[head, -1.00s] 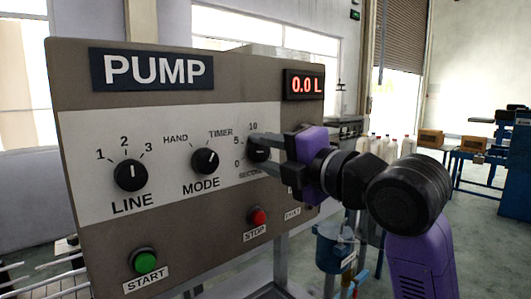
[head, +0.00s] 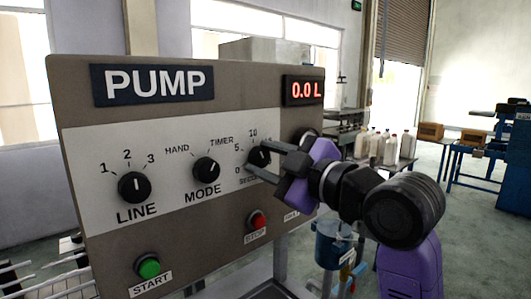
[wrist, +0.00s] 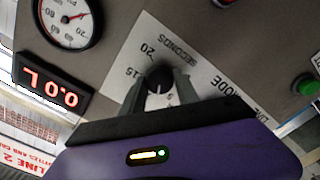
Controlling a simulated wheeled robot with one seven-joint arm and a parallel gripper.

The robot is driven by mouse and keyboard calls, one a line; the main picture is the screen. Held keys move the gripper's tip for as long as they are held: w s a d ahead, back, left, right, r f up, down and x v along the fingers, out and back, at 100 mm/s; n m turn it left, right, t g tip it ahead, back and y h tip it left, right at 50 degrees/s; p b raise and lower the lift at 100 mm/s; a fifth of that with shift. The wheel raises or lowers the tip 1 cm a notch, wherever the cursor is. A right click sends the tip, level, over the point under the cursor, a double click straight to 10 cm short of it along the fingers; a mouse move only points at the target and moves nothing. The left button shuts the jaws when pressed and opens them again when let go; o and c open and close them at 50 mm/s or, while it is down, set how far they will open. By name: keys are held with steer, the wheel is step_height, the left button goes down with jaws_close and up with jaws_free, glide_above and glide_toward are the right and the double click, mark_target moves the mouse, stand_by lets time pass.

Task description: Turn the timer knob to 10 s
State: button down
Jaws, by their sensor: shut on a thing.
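The timer knob (head: 259,156) is a black round knob on the pump panel (head: 190,245), with 0, 5 and 10 of its seconds scale showing left of and above it in the head view. In the wrist view, the knob (wrist: 159,78) sits between my two fingers, with 15 and 20 printed beside it. A pale pointer mark shows on the knob, but I cannot tell its exact reading. My gripper (head: 263,162) is shut on the knob, rolled to a tilt. It hides the right part of the scale in the head view.
The MODE knob (head: 206,171) is left of the timer knob, with the LINE knob (head: 134,187) further left. The red STOP button (head: 257,220) is just below my gripper, and the green START button (head: 148,266) is lower left. The display (head: 304,90) reads 0.0 L.

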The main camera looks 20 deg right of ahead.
steer(key=m+p, duration=0.2)
steer(key=m, duration=0.3)
steer(key=shift+d+f, duration=0.1)
steer(key=shift+m, duration=0.3)
stand_by(0.4)
steer(key=c, duration=0.9)
jaws_free()
steer(key=b+v, duration=0.1)
steer(key=v, duration=0.6)
steer(key=shift+s, duration=0.35)
steer(key=shift+d, duration=0.1)
